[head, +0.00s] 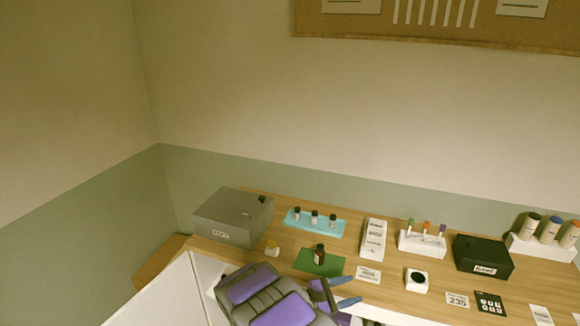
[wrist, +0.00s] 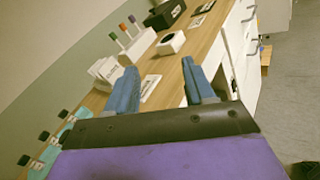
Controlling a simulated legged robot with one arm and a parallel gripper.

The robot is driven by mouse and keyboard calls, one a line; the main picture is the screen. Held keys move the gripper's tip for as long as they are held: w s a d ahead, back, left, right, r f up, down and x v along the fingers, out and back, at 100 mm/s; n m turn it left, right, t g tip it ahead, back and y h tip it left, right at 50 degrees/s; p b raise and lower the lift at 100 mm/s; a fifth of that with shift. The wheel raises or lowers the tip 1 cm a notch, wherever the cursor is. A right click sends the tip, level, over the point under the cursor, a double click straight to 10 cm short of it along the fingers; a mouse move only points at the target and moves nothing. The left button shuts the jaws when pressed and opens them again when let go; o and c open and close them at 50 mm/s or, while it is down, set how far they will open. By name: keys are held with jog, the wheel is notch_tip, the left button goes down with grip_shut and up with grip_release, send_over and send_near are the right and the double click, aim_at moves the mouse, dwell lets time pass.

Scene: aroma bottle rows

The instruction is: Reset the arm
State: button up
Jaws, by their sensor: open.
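My gripper (head: 346,292) is at the front edge of the wooden table (head: 390,297) in the head view, to the right of my purple and grey arm. Its two blue fingers are apart and nothing is between them. The gripper also shows in the wrist view (wrist: 162,88), with a gap between the blue fingers. A dark bottle (head: 319,254) stands upright on a green mat (head: 305,266), just behind the gripper. Several small dark-capped bottles (head: 315,216) stand in a row on a light blue tray (head: 300,231) farther back.
A white box (head: 373,240), a white rack (head: 424,245) and a black box (head: 484,254) stand to the right. A white cube (head: 416,280) sits near the front.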

jog(key=s+d+r+m+g+y+b, duration=0.2)
jog(key=s+d+r+m+g+y, duration=0.25)
jog(key=s, duration=0.55)
jog(key=s+d+r+m+g+y+b, duration=0.1)
jog(key=s+d+r+m+g+y, duration=0.1)
jog(key=s+d+r+m+g, duration=0.65)
jog(key=s+a+f+m+t+y+b, duration=0.1)
jog(key=s+a+y, duration=0.4)
jog(key=s, duration=0.5)
jog(key=s+a+f+m+t+y+b, duration=0.2)
jog(key=s+a+f+m+t+y, duration=0.1)
jog(key=s+a, duration=0.7)
jog(key=shift+s+f+m+t+y, duration=0.3)
jog(key=shift+s+f+t+y, duration=0.15)
jog(key=shift+t+y, duration=0.55)
jog(key=shift+d, duration=0.1)
jog(key=shift+c, duration=0.3)
